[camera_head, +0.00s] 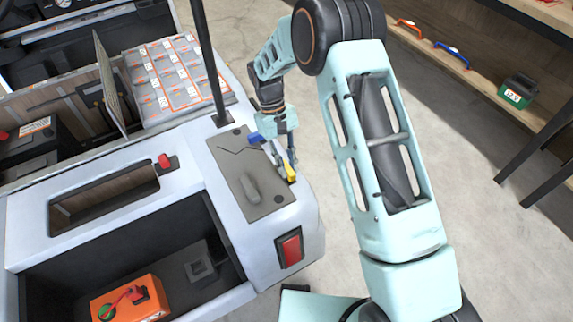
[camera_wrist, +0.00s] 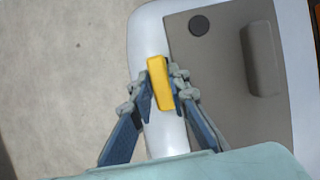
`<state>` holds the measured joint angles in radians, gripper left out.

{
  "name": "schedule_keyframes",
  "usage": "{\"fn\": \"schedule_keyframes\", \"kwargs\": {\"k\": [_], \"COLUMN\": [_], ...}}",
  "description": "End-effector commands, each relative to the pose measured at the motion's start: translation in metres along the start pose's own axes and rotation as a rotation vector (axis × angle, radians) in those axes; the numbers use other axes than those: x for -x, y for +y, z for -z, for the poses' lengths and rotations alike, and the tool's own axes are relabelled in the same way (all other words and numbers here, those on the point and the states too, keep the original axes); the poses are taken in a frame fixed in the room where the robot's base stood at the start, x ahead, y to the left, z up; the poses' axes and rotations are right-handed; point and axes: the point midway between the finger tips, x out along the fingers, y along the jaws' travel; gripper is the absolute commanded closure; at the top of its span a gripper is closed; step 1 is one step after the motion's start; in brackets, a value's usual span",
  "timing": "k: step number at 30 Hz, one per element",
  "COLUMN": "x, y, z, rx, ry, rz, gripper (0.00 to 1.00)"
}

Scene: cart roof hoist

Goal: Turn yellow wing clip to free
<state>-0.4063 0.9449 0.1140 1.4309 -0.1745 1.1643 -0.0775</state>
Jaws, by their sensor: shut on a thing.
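The yellow wing clip (camera_wrist: 160,84) shows between my gripper's fingertips in the wrist view, at the edge of the grey-brown panel (camera_wrist: 226,70) on the cart's white body. My gripper (camera_wrist: 161,92) is shut on the clip, with a blue-grey finger against each side. In the head view the yellow clip (camera_head: 290,171) lies at the right edge of the panel, beside my gripper (camera_head: 279,160). The fingers partly hide the clip's lower part and its base.
A raised grey handle-like block (camera_wrist: 261,58) and a dark round spot (camera_wrist: 199,25) are on the panel. A black post (camera_head: 208,65) stands behind it. A red light (camera_head: 289,248) is on the cart's corner. An orange box (camera_head: 130,300) sits in the open bay.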

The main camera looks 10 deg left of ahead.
Motion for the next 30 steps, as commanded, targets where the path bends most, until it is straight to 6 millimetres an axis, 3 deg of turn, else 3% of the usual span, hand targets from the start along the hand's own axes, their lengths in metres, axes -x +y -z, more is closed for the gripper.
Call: {"fn": "schedule_keyframes", "kwargs": {"k": [18,19,23,30], "x": [-0.0007,-0.0007,-0.0006,-0.0002], "y": [0.0008,0.0008,0.0008,0.0008], "z": [-0.0003,-0.0003,-0.0003,-0.0001], "rx": [-0.039,-0.039,-0.038,-0.037], "ry": [-0.001,-0.001,-0.001,0.000], "rz": [0.016,0.016,0.015,0.015], "gripper": [1.00,0.82,0.68,0.67]}}
